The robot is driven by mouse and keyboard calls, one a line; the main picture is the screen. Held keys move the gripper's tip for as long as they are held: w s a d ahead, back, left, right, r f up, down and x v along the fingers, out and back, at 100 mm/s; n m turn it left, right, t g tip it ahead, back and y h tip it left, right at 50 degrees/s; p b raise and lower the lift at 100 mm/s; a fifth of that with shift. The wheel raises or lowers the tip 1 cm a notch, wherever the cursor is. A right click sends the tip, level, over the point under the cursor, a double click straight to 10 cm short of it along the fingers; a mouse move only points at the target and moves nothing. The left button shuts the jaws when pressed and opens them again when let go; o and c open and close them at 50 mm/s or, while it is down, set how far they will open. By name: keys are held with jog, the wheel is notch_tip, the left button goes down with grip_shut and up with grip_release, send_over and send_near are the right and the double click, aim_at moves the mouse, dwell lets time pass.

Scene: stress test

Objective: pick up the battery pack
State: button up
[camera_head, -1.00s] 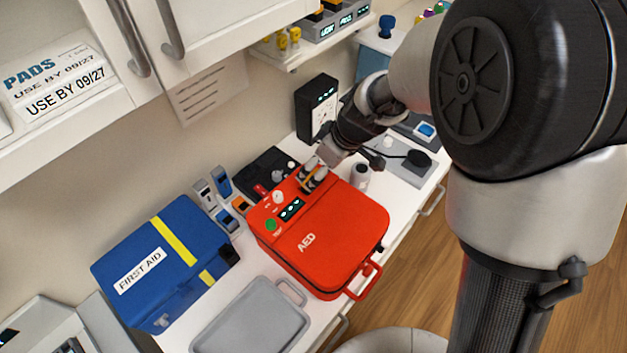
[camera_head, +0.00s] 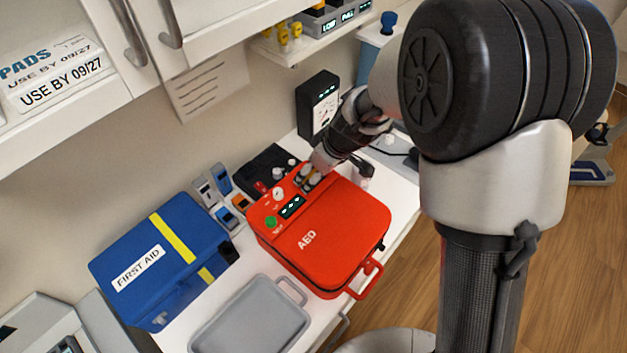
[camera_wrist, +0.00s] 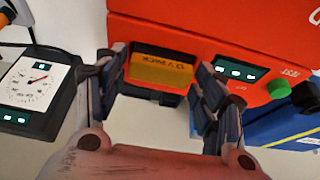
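The battery pack (camera_wrist: 162,70) is a yellow block with dark lettering, seated in a dark slot in the red AED case in the wrist view. The AED (camera_head: 335,240) lies on the white counter in the head view, with its display and green button on the panel beside my gripper. My gripper (camera_wrist: 165,82) is open, with one finger on each side of the battery pack. Gaps show between the fingers and the pack. In the head view my gripper (camera_head: 312,172) is at the AED's upper edge, and the pack is hard to make out there.
A blue first aid box (camera_head: 165,255) and a grey tray (camera_head: 250,318) sit left and in front of the AED. Small blue and orange devices (camera_head: 217,190) stand between. A black wall unit (camera_head: 318,105) is behind my gripper. A dial gauge (camera_wrist: 35,85) shows in the wrist view.

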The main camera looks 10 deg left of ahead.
jog(key=c, duration=1)
jog(key=shift+o, duration=0.2)
jog(key=shift+r, duration=0.15)
